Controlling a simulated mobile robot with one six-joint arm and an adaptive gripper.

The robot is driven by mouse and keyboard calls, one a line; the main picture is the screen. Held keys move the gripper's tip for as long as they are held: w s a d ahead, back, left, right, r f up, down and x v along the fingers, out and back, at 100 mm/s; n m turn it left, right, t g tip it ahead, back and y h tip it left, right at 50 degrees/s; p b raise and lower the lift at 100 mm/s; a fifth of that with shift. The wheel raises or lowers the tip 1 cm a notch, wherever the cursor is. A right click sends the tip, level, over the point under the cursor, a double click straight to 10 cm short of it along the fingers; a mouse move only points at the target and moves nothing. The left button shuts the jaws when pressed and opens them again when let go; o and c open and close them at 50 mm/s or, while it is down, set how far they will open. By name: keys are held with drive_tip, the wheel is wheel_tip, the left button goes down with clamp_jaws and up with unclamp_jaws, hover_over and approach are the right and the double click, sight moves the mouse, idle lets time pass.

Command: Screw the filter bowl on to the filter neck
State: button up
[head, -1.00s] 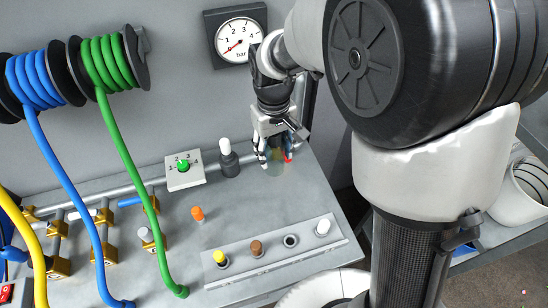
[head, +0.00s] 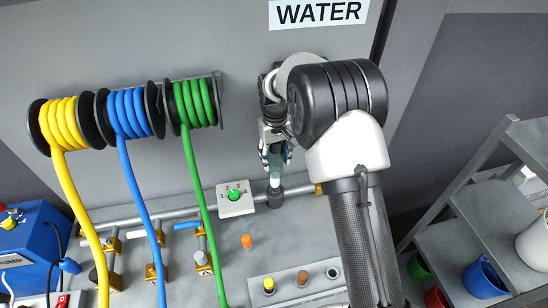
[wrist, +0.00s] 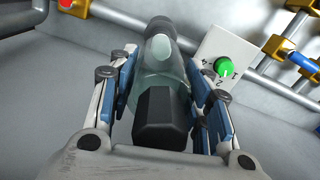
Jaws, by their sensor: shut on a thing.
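The filter bowl (wrist: 167,75) is translucent pale green with a black end towards the wrist camera. My gripper (wrist: 160,95) is shut on its sides. In the head view my gripper (head: 276,160) holds the bowl (head: 286,154) upright over the filter neck, partly hidden by the fingers. The filter neck (head: 275,181) has a white upper part and a dark grey collar on the pipe. In the wrist view the neck (wrist: 161,45) lies straight beyond the bowl, in line with it and partly seen through it. I cannot tell whether bowl and neck touch.
A white dial plate with a green knob (head: 234,195) stands close left of the neck. Yellow, blue and green hoses (head: 203,180) hang further left. An orange plug (head: 246,241) and a rack of plugs (head: 300,289) lie in front. A shelf with cups (head: 484,279) stands right.

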sight(275, 176)
drive_tip(key=shift+f+b, duration=2.1)
drive_tip(key=shift+f, duration=1.65)
drive_tip(key=shift+f+b, duration=0.6)
drive_tip(key=shift+f, duration=0.45)
drive_tip(key=m, duration=0.4)
drive_tip(key=shift+m, duration=0.4)
drive_tip(key=m, duration=0.4)
drive_tip(key=shift+m, duration=0.7)
